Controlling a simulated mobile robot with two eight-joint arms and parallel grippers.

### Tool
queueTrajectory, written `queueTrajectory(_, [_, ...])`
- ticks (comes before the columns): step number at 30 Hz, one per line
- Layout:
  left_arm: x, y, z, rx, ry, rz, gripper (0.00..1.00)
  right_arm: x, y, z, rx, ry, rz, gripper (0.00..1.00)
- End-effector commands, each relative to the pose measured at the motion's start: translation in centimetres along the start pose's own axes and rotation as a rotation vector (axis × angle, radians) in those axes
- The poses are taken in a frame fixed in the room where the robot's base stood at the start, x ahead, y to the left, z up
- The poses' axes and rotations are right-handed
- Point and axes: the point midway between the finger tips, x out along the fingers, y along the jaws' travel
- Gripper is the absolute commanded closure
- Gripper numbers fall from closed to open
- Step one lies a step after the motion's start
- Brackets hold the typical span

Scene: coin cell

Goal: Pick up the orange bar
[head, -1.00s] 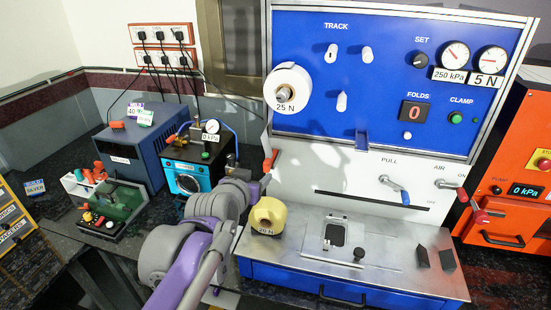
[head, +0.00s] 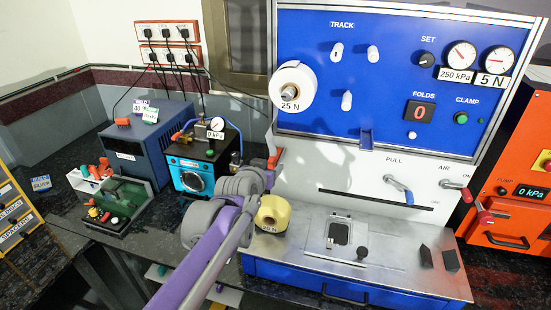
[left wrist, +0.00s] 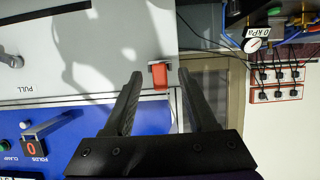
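An orange-red bar (head: 274,158) sticks out at the left edge of the white panel of the blue machine, in the head view. In the left wrist view the orange bar (left wrist: 160,76) lies at the panel edge, framed between my fingertips. My left gripper (left wrist: 160,90) is open, its two dark fingers apart on either side of the bar in that picture. I cannot tell how far the bar is beyond the tips. In the head view my left arm hides most of the gripper. My right gripper is not in view.
A yellow roll (head: 273,213) stands on the machine's metal deck (head: 300,255) close to my arm. A white tape reel (head: 292,84) is above the bar. A black pump unit (head: 205,155) with a gauge and a blue box (head: 150,145) stand to the left.

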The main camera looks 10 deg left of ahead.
Motion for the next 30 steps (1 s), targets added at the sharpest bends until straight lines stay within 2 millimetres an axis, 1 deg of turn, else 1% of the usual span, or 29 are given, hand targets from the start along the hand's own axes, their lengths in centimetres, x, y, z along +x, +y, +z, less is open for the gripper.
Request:
queueTrajectory(1, [0.0, 0.0, 0.0, 0.000, 0.000, 0.000, 0.52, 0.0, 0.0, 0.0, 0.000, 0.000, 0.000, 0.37])
queueTrajectory(5, [0.0, 0.0, 0.0, 0.000, 0.000, 0.000, 0.75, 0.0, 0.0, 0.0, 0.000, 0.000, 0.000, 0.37])
queueTrajectory(6, [0.0, 0.0, 0.0, 0.000, 0.000, 0.000, 0.82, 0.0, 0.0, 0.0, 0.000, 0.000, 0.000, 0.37])
queueTrajectory(8, [0.0, 0.0, 0.0, 0.000, 0.000, 0.000, 0.93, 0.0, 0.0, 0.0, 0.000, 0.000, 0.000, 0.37])
queueTrajectory(9, [0.0, 0.0, 0.0, 0.000, 0.000, 0.000, 1.00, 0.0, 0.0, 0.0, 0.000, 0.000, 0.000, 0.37])
queueTrajectory(25, [-0.3, 0.0, -0.2, 0.000, 0.000, 0.000, 1.00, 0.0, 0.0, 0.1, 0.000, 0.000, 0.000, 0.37])
queueTrajectory(28, [-0.8, 0.0, -0.6, 0.000, 0.000, 0.000, 1.00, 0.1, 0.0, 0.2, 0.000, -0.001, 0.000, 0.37])
queueTrajectory(30, [-1.0, 0.0, -1.4, 0.000, 0.000, 0.000, 1.00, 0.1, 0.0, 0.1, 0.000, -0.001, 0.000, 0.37])
